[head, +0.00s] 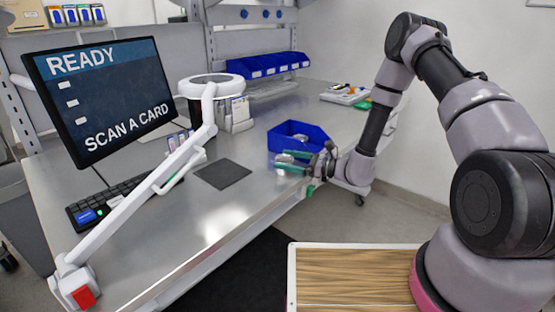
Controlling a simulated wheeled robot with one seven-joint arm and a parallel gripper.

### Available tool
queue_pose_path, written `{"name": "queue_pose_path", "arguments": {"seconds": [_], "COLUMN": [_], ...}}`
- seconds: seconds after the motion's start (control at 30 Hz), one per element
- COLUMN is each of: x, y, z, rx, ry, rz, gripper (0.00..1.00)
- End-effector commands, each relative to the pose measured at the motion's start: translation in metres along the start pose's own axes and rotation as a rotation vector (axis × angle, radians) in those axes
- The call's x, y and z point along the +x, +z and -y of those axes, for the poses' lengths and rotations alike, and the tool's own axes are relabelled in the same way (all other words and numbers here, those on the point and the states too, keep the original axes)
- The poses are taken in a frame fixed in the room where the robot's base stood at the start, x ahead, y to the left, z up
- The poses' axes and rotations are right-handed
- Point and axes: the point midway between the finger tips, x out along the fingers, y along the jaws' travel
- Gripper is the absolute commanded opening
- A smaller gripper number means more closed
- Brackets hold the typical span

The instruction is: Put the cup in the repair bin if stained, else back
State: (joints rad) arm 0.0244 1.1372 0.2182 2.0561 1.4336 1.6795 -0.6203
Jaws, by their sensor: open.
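My gripper (284,161) is open, at the near edge of the workbench. Its fingers point left, in front of an open blue bin (311,131). Small pale shapes show between and just below the fingers, too small to identify. I cannot make out a cup for certain, nor any stain. A small metallic item shows inside the blue bin, partly hidden by its wall. No label shows which bin is the repair bin.
A monitor (103,92) reads "READY, SCAN A CARD". A keyboard (112,199), a dark mat (222,174) and a white ring lamp's arm (160,180) are on the left. Several small blue bins (268,67) line the back. Bare metal lies around the mat.

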Motion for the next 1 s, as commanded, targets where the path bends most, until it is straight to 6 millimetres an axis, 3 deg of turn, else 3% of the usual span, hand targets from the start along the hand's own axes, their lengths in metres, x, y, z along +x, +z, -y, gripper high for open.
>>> {"name": "queue_pose_path", "arguments": {"seconds": [0.1,0.3,0.5,0.67,0.77,1.0], "x": [-0.029,-0.065,-0.080,-0.082,-0.081,-0.091], "y": [0.000,0.000,0.000,0.004,0.021,0.112], "z": [0.001,0.001,0.000,0.000,-0.003,-0.033], "rx": [0.001,0.001,0.000,-0.009,-0.049,-0.298], "ry": [-0.005,-0.004,0.000,0.009,0.053,0.312], "rz": [-0.001,-0.001,0.000,-0.002,-0.013,-0.122], "gripper": [1.00,1.00,1.00,1.00,1.00,1.00]}}
